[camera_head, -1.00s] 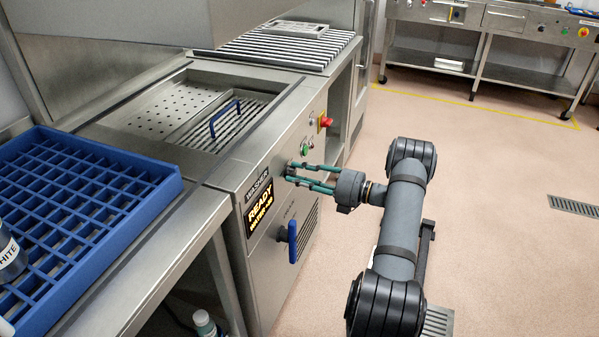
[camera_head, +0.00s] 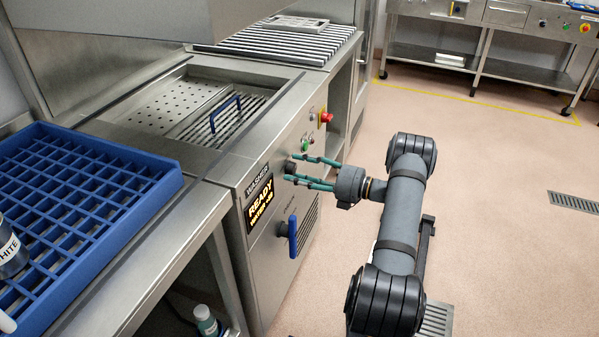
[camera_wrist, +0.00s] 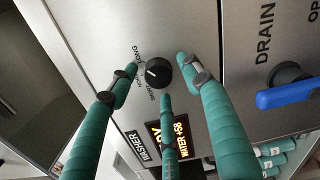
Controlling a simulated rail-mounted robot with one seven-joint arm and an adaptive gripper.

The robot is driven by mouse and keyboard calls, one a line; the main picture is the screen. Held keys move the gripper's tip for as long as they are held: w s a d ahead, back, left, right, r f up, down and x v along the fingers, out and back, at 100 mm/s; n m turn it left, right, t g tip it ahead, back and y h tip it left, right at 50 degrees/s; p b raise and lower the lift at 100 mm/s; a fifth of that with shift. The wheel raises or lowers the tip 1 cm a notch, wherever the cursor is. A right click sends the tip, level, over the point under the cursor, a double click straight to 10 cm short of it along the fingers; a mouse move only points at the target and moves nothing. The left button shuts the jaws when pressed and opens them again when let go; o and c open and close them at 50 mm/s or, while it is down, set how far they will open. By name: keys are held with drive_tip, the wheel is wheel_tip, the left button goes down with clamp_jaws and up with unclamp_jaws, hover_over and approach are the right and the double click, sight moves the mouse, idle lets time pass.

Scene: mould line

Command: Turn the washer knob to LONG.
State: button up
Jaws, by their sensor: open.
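The washer knob (camera_wrist: 158,72) is a round black dial with a white pointer mark on the washer's front panel. In the wrist view the mark points left, towards the printed labels; LONG (camera_wrist: 137,53) is printed at its upper left. I cannot tell exactly which label it meets. In the head view the knob (camera_head: 290,167) is small and dark. My gripper (camera_wrist: 160,77) is open, its three green fingers spread around the knob with a fingertip left, right and below. It reaches the panel from the right in the head view (camera_head: 292,170). Contact is not visible.
A lit READY display (camera_head: 260,208) lies below the knob. The blue DRAIN handle (camera_wrist: 288,93) sits to the right in the wrist view. A red emergency button (camera_head: 326,117) and a green button (camera_head: 305,144) are above. A blue rack (camera_head: 150,195) stands left.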

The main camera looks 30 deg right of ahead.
drive_tip(key=v, duration=1.2)
drive_tip(key=shift+r, duration=0.1)
drive_tip(key=x, duration=1.1)
drive_tip(key=shift+w+a, duration=0.25)
drive_tip(key=shift+w, duration=0.2)
drive_tip(key=shift+s, duration=0.1)
